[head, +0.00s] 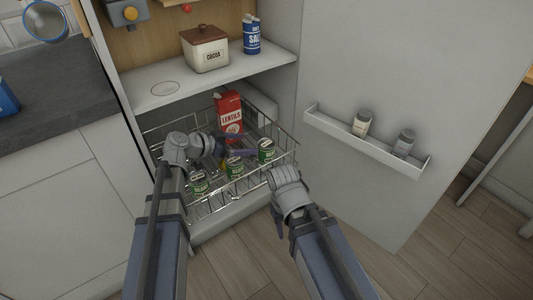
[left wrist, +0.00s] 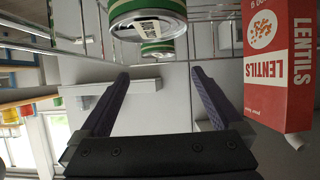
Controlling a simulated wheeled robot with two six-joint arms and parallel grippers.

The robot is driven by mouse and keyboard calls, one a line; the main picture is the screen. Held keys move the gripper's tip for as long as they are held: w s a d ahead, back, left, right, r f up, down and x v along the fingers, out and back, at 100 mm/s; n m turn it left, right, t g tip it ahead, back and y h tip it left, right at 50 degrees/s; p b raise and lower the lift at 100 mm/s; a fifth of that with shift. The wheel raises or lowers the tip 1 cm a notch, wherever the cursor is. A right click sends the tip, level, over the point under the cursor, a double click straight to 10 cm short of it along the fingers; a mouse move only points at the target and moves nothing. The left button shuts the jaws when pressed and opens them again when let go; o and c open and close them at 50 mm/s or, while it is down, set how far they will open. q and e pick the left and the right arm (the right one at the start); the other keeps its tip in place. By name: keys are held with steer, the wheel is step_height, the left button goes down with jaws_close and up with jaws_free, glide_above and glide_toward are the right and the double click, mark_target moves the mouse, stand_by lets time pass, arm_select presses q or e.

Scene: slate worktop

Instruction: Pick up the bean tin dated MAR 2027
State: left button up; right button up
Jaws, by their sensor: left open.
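Three green bean tins stand in the wire basket in the head view: a left tin (head: 199,183), a middle tin (head: 235,168) and a right tin (head: 265,150). Dates on them are too small to read. My left gripper (head: 238,154) is in the basket, just behind the tins and in front of the lentils box. In the left wrist view its jaws (left wrist: 160,74) are open with nothing between them. A near tin (left wrist: 147,20) and a farther tin (left wrist: 157,49) show beyond the fingertips. My right gripper (head: 279,220) is outside the basket, its jaws unclear.
The red lentils box (head: 229,115) stands in the wire basket (head: 285,144); in the left wrist view it (left wrist: 280,65) is close on the right. The open door rack (head: 330,133) holds two jars.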

mark_target(265, 144)
arm_select(q)
steer(key=b+x, duration=0.1)
steer(key=x, duration=0.1)
steer(key=b+x, duration=0.1)
steer(key=x, duration=0.2)
steer(key=b+x, duration=0.1)
steer(key=x, duration=0.1)
steer(key=shift+s+d+f, duration=0.1)
steer(key=shift+f, duration=0.25)
steer(key=shift+w+d+f, duration=0.1)
steer(key=shift+w+d, duration=0.15)
steer(key=shift+d, duration=0.15)
steer(key=shift+c, duration=0.2)
jaws_close()
stand_by(0.5)
step_height(265, 144, up, 10)
steer(key=p, duration=0.9)
steer(key=shift+p, duration=0.3)
